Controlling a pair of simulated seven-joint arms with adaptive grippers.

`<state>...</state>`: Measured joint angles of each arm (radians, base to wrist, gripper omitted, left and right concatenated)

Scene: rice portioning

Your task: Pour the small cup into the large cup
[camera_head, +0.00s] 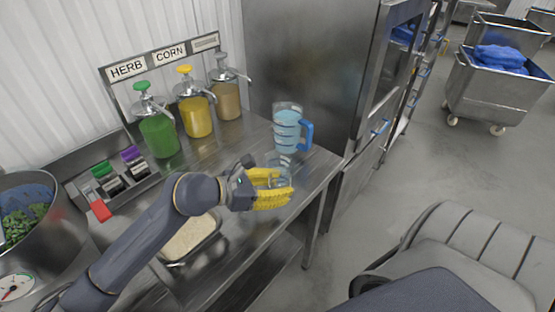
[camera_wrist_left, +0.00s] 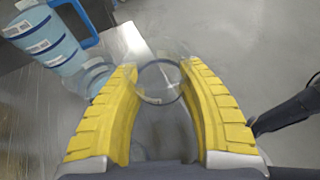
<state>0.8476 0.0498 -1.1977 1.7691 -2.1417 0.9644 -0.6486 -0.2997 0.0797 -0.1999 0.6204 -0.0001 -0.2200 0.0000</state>
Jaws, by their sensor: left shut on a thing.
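The large cup (camera_head: 287,131) is a clear jug with a blue handle, pale blue inside, standing upright on the steel counter near its right end. It also shows at the upper left of the left wrist view (camera_wrist_left: 42,42). My left gripper (camera_head: 272,189) has yellow ribbed fingers and is shut on the small cup (camera_head: 279,181). The small cup is clear, and its round rim shows between the fingertips in the left wrist view (camera_wrist_left: 160,68). The gripper is in front of the large cup, apart from it. What the small cup holds is hard to tell. My right gripper is not in view.
Green (camera_head: 159,134), yellow (camera_head: 198,117) and tan (camera_head: 227,101) pump bottles stand along the back of the steel counter (camera_head: 228,168). A rice tray (camera_head: 214,239) lies under my left arm. A steel cabinet (camera_head: 305,55) rises behind the large cup.

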